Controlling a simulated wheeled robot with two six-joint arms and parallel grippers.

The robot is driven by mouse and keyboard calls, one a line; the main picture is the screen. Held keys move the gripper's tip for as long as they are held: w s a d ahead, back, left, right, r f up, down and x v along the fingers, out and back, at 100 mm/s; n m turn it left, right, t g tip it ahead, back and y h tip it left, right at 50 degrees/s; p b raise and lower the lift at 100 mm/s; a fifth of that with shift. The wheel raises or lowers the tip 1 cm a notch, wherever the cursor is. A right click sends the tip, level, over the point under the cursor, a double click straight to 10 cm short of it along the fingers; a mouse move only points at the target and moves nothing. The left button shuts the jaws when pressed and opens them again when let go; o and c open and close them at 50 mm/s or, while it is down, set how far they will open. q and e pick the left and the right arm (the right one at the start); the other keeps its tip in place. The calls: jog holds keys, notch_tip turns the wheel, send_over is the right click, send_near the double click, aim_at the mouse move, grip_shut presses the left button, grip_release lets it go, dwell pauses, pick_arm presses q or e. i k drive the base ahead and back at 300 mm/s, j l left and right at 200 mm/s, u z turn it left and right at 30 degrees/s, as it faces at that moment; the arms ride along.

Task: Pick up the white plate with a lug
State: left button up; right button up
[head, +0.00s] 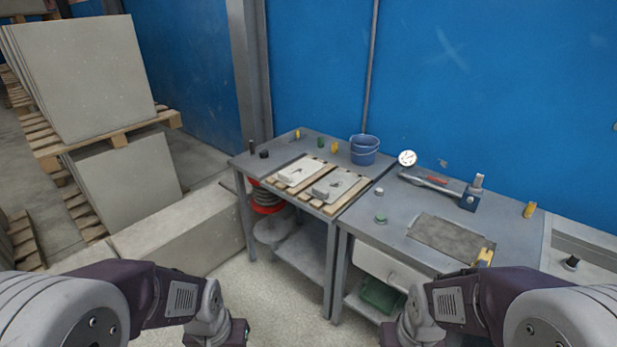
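A whitish plate (298,172) with a small raised part on it lies on wooden slats on the left metal table. A greyer plate (335,186) with a dark mark lies beside it to the right on the same slats. The raised details are too small to tell clearly. My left gripper (236,334) is at the bottom edge of the head view, low in front of the left table and apart from the plates. My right gripper (390,336) is at the bottom edge, in front of the right table. The fingers of both are cut off by the frame.
The wooden slats (329,207) reach the table's front edge. A blue bucket (364,149) stands behind them. The right table (388,240) holds a dial gauge (407,158), a clamp-like tool (472,195) and a dark flat sheet (447,238). Panels (85,75) lean at left.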

aim_at(296, 174)
jog(key=i+j+z, duration=0.1)
jog(key=i+j, duration=0.2)
jog(key=i+j+z, duration=0.15)
jog(key=i+j, duration=0.15)
jog(key=i+j+z, duration=0.1)
jog(key=i+j, duration=0.2)
jog(key=i+j+z, duration=0.1)
jog(key=i+j, duration=0.2)
jog(key=j, duration=0.2)
jog(key=i+j+z, duration=0.1)
jog(key=i+j, duration=0.15)
jog(key=j, duration=0.15)
jog(key=i+j+z, duration=0.15)
jog(key=j, duration=0.25)
jog(key=i, duration=0.1)
